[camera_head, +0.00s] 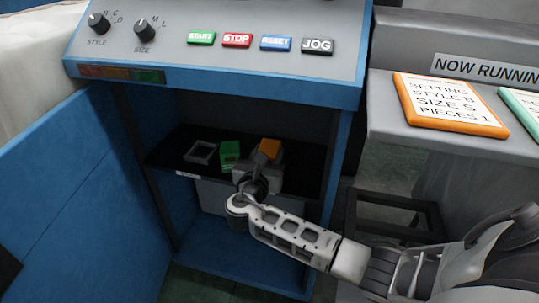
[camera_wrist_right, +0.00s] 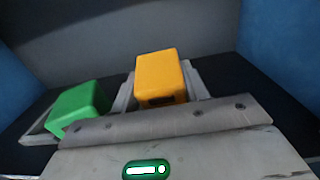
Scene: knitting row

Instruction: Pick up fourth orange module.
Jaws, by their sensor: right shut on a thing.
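The orange module (camera_head: 269,147) is a small block on the dark shelf inside the open blue cabinet. In the right wrist view the orange module (camera_wrist_right: 160,78) sits upright between grey side pieces at the jaws. My right gripper (camera_head: 259,170) reaches in from the right and is shut on the orange module. Its fingertips are partly hidden by the wrist and gripper body in the head view. I cannot tell whether the module is lifted off the shelf. My left gripper is not in view.
A green module (camera_head: 230,152) stands close to the left of the orange one. An empty grey holder (camera_head: 200,152) is left of that. The cabinet's side walls and the control panel (camera_head: 215,40) above enclose the shelf (camera_head: 168,155). An orange-edged card (camera_head: 450,105) lies on the right counter.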

